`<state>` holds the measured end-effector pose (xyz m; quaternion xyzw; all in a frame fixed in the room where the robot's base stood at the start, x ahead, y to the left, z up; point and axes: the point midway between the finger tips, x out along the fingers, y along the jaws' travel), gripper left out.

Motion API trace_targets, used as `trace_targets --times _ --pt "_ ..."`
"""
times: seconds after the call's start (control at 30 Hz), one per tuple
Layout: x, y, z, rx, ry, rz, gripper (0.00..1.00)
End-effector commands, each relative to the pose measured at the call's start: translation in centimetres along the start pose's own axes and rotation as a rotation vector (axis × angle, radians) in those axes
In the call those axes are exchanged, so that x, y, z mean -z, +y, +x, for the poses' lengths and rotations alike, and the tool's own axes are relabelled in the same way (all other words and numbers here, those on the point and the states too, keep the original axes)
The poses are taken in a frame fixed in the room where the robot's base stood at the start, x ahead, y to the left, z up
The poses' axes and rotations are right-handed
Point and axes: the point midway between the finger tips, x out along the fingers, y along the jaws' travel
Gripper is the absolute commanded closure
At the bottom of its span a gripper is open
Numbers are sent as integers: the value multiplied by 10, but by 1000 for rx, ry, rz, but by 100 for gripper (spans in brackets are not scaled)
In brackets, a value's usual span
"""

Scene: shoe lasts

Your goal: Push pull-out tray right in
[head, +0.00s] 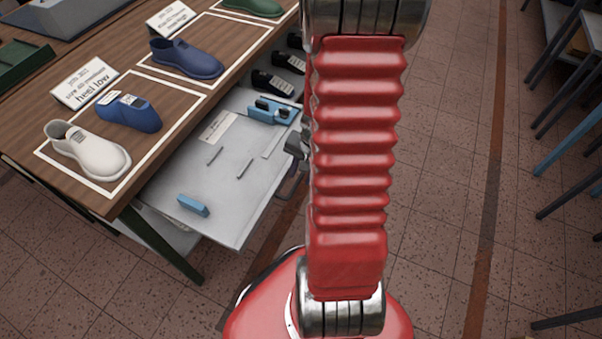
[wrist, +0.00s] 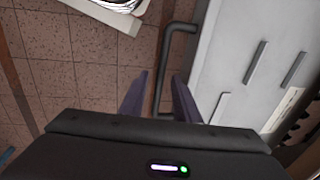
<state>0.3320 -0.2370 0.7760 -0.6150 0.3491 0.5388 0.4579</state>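The pull-out tray (head: 225,190) is a pale grey drawer sticking out from under the wooden table on its right side. In the wrist view the tray (wrist: 222,55) fills the upper right. Its dark bar handle (wrist: 166,68) runs along its outer edge; in the head view the handle (head: 292,184) is partly hidden behind my red arm. My gripper (wrist: 161,76) is open, with its two dark fingers apart and the handle bar showing between them. I cannot tell whether they touch the bar. In the head view my gripper is mostly hidden by the arm.
The wooden table (head: 150,100) carries shoes and cards on white-outlined areas. Tiled floor (head: 440,180) is clear on the right, with table legs farther right.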

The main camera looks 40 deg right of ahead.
Motion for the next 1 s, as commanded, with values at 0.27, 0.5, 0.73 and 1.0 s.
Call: trace_targets --times 0.27,0.5,0.73,1.0 --pt "0 0 0 0 0 0 90" --pt "0 0 0 0 0 0 100" --pt "0 0 0 -1 0 0 100" --pt "-1 0 0 -1 -2 2 100"
